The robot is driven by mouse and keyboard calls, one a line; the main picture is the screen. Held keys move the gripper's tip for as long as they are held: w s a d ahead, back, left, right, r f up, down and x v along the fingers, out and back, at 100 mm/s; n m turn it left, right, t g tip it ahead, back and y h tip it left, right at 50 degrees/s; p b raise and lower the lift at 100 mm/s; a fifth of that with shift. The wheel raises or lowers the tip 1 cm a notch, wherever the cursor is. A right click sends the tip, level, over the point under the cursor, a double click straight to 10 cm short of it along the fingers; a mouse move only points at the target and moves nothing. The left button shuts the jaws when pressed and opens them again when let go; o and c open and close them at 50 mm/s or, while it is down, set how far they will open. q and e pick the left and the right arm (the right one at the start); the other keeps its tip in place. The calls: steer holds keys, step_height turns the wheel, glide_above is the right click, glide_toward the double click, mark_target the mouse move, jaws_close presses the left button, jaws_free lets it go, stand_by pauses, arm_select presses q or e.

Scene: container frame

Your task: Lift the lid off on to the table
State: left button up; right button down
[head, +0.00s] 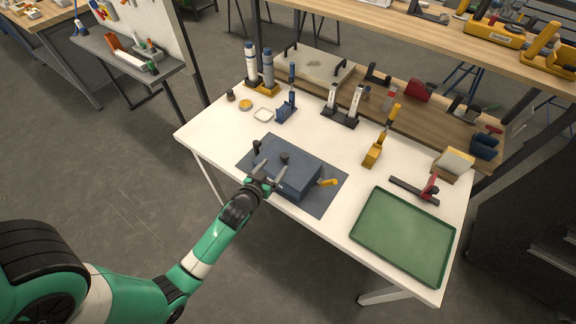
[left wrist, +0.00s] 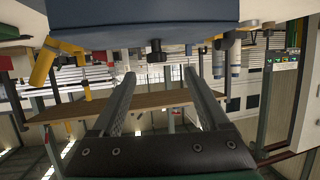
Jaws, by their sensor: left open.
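A blue-grey box (head: 300,180) with a flat lid and a dark knob (head: 284,156) stands on a dark mat (head: 325,205) near the table's front edge. The lid sits on the box. My left gripper (head: 270,166) is open at the box's front left, its fingers pointing toward the knob. In the left wrist view, which is upside down, the box (left wrist: 150,12) fills the top. The knob (left wrist: 157,52) shows between and beyond the open fingertips (left wrist: 160,76), apart from both. My right gripper is not in view.
A green tray (head: 404,236) lies at the front right of the white table (head: 215,130). A yellow-handled tool (head: 328,183) is beside the box. A small black object (head: 256,147) stands behind the gripper. Bottles (head: 268,70) and tools stand at the back. Bare tabletop lies left of the mat.

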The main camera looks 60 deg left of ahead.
mark_target(283, 159)
arm_select(q)
steer(key=x, duration=0.3)
steer(key=shift+w, duration=0.15)
steer(key=shift+w+a+f+b, duration=0.25)
steer(key=shift+w+f+b, duration=0.05)
steer(key=shift+b, duration=0.15)
steer(key=b+x, duration=0.1)
steer(key=x, duration=0.3)
steer(key=shift+w, duration=0.2)
jaws_close()
